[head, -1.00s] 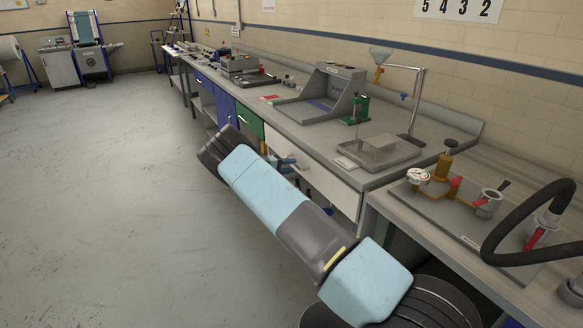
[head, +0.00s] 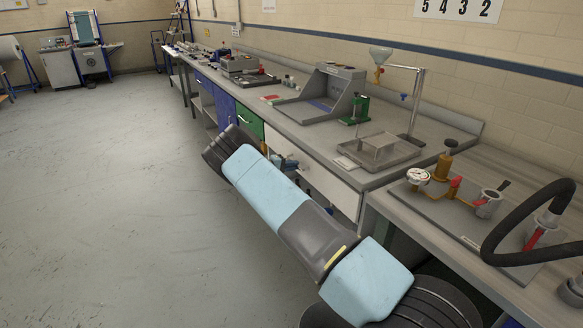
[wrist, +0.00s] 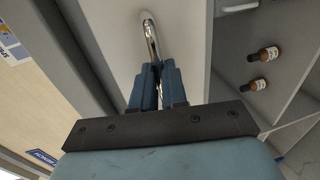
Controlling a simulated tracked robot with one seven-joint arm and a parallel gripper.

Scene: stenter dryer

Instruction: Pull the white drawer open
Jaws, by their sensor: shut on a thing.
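The white drawer (head: 328,186) is set in the front of the long grey bench, right of a green drawer front. It looks closed, its front about in line with the bench front. My gripper (head: 289,164) is at the left part of the white front, partly hidden behind my arm. In the wrist view, the pale drawer front (wrist: 188,38) lies ahead of my gripper (wrist: 160,78). A curved shiny metal handle (wrist: 150,32) stands out from it. My blue fingers are shut on the near end of the handle.
A green drawer (head: 250,121) and a blue front (head: 223,105) are farther along the bench. Two brown bottles (wrist: 263,54) stand in an open space beside the drawer in the wrist view. The floor (head: 120,210) left of the bench is clear.

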